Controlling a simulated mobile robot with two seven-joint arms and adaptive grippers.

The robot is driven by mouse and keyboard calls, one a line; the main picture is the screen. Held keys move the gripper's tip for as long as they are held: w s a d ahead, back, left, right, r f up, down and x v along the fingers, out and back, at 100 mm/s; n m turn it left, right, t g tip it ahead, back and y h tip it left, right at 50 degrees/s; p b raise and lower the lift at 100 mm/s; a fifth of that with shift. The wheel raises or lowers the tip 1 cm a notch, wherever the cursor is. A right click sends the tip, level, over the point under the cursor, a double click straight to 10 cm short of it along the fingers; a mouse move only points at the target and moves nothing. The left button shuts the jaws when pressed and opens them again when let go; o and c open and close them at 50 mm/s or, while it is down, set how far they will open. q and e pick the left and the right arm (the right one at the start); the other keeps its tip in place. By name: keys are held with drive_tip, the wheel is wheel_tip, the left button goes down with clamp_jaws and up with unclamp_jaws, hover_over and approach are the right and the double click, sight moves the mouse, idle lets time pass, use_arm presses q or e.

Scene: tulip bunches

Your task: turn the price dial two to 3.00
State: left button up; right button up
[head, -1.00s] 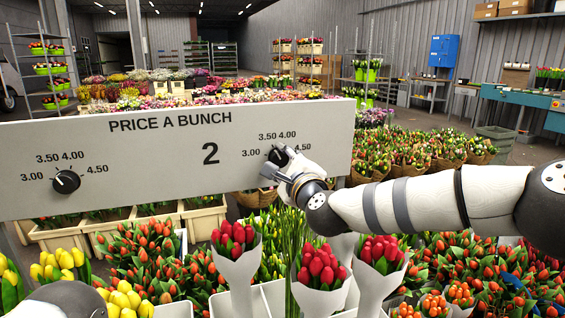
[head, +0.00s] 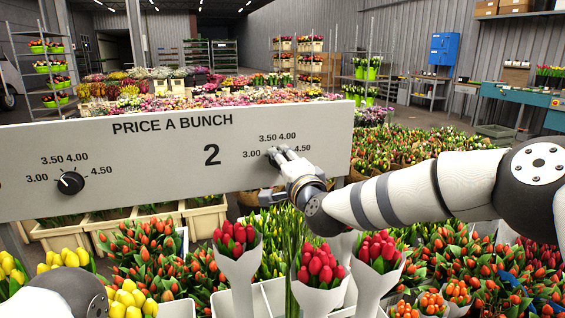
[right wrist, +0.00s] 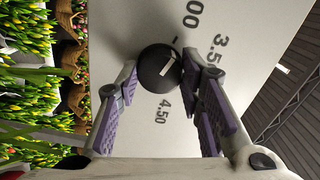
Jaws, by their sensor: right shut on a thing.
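Price dial two is a round black knob (right wrist: 158,70) on the white price board (head: 215,168), right of the big "2". In the right wrist view its white pointer line points up and right, towards a short tick beside a cut-off "00"; "3.5" and "4.50" also show. My right gripper (right wrist: 165,85) is shut on this dial, a finger on each side. In the head view my right gripper (head: 277,156) covers most of the dial, so its setting is hard to read there. My left gripper is out of view.
Another black dial (head: 71,182) sits at the board's left, its pointer up and left. Wrapped red tulip bunches (head: 317,265) stand below the board near my right arm. Orange tulips fill the lower right. Yellow tulips (head: 125,298) are at lower left.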

drive_tip(key=shift+n, duration=0.6)
drive_tip(key=o, duration=1.2)
drive_tip(key=shift+c, duration=0.2)
drive_tip(key=v, duration=1.2)
